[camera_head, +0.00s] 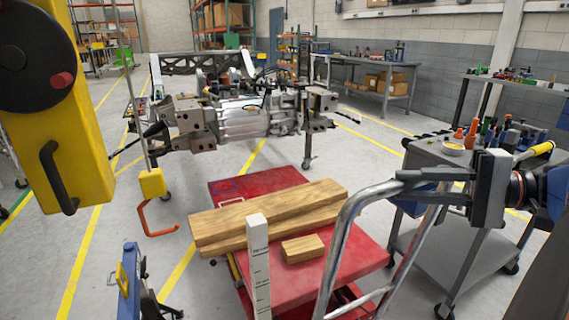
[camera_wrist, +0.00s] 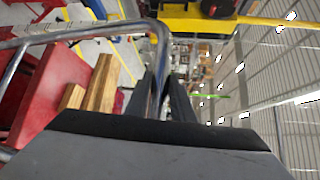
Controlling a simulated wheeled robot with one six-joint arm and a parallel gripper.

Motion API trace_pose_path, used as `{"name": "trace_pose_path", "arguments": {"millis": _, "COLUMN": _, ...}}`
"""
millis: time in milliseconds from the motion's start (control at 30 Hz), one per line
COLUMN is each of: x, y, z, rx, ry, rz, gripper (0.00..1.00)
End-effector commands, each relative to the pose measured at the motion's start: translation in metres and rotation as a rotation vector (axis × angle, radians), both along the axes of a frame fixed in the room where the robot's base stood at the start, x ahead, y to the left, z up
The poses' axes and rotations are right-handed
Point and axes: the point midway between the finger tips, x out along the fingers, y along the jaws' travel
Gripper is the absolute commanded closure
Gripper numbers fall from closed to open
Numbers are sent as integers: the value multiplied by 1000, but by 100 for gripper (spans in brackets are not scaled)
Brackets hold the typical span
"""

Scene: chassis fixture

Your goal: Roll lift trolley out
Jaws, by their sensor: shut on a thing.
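The lift trolley has a red platform (camera_head: 347,258) and a chrome tube handle (camera_head: 340,232) at its near right side. Two long wooden beams (camera_head: 265,213) and a small wood block (camera_head: 303,248) lie on the platform. My gripper (camera_head: 402,185) is shut on the upper bend of the handle. In the wrist view the tube (camera_wrist: 160,45) runs down between the fingers (camera_wrist: 172,98), and the exact contact is partly hidden. The red platform (camera_wrist: 50,85) lies left of the fingers there.
A metal gearbox assembly (camera_head: 240,120) stands behind the trolley. A yellow hoist part (camera_head: 60,130) with an orange hook (camera_head: 155,222) hangs at the left. A white graduated post (camera_head: 259,270) rises before the beams. A grey tool cart (camera_head: 440,165) stands close at the right.

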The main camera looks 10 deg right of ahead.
Motion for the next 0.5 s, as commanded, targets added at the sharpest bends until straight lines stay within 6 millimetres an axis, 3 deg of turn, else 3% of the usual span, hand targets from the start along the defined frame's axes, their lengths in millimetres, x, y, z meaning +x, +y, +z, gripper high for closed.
{"name": "trace_pose_path", "arguments": {"millis": 167, "x": 0, "y": 0, "z": -6, "rx": -2, "ry": 14, "rz": -3, "gripper": 100}}
{"name": "trace_pose_path", "arguments": {"millis": 200, "x": 0, "y": 0, "z": -6, "rx": -2, "ry": 15, "rz": -3, "gripper": 74}}
{"name": "trace_pose_path", "arguments": {"millis": 267, "x": 0, "y": 0, "z": -6, "rx": -2, "ry": 14, "rz": -3, "gripper": 60}}
{"name": "trace_pose_path", "arguments": {"millis": 500, "x": 0, "y": 0, "z": -3, "rx": -2, "ry": 9, "rz": 0, "gripper": 60}}
